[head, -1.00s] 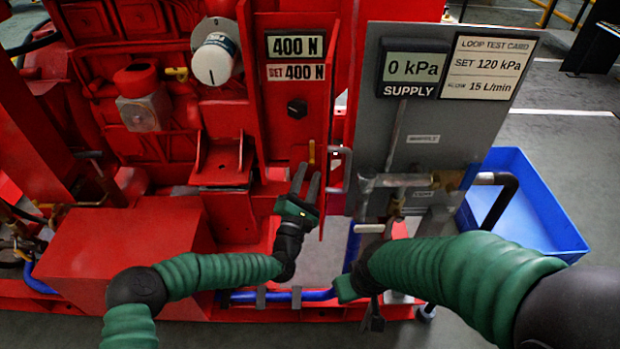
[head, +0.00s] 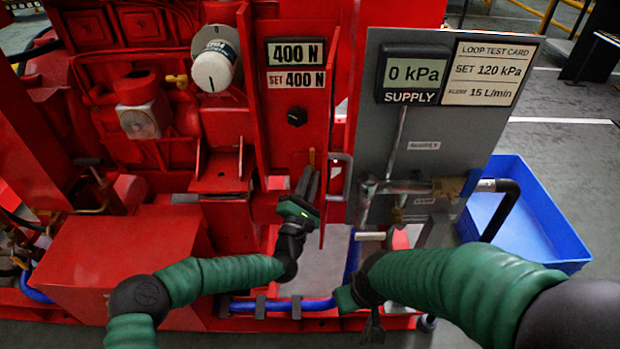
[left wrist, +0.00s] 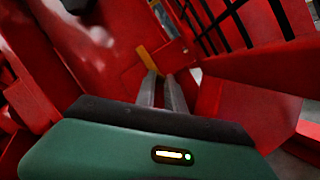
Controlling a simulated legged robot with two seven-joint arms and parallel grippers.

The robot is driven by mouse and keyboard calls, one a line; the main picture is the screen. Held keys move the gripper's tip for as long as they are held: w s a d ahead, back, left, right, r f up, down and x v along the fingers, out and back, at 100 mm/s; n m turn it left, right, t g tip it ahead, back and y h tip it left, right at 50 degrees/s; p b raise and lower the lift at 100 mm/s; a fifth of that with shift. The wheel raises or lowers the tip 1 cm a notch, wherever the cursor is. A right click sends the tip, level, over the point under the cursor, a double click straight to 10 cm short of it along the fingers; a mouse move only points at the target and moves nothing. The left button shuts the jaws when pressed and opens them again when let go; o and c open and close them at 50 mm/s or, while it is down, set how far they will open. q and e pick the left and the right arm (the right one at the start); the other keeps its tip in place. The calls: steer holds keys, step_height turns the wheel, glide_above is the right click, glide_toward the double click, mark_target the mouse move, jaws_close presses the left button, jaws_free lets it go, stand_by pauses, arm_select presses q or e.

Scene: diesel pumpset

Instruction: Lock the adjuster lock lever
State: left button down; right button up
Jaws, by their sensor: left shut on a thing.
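The adjuster lock lever, a small yellow bar (head: 311,157), stands upright on the red panel below the black knob. It also shows in the left wrist view (left wrist: 147,58), reaching down to my fingertips. My left gripper (head: 311,171) comes from below and is shut on the lever's lower end. In the left wrist view its grey fingers (left wrist: 160,78) are close together with the yellow end between their tips. The fingers hide that end. My right gripper (head: 373,328) hangs low at the front, away from the lever; its fingers are too dark to read.
A grey handle (head: 341,178) is just right of my left fingers. A grey supply panel (head: 440,135) with pipes and valves stands further right. A blue bin (head: 535,215) is on the floor behind it. A red box (head: 125,260) lies left of my left forearm.

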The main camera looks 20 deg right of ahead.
arm_select(q)
steer(key=shift+a+r+m+g+p, duration=0.1)
steer(key=shift+a+m+g+p, duration=0.15)
steer(key=shift+m+p, duration=0.25)
steer(key=shift+a+r+m+g+p, duration=0.1)
steer(key=shift+m+g+p, duration=0.15)
steer(key=shift+m+p, duration=0.25)
steer(key=a+m+g+p, duration=0.1)
steer(key=m+p, duration=0.1)
steer(key=a+r+m+g+p, duration=0.1)
steer(key=m+p, duration=0.2)
steer(key=w+a+r+m+g+p, duration=0.1)
steer(key=m+p, duration=0.1)
steer(key=p, duration=0.1)
steer(key=r+m+p, duration=0.1)
steer(key=m+p, duration=0.1)
steer(key=r+m+y+p, duration=0.1)
steer(key=m+p, duration=0.1)
steer(key=p, duration=0.1)
steer(key=a+r+m+g+y+p, duration=0.1)
steer(key=m+p, duration=0.1)
steer(key=p, duration=0.1)
steer(key=shift+w+a, duration=0.1)
steer(key=shift+w, duration=0.05)
steer(key=shift+r+m+y+p, duration=0.45)
steer(key=shift+m+y+p, duration=0.25)
steer(key=shift+m+p, duration=0.5)
steer(key=c, duration=1.4)
jaws_free()
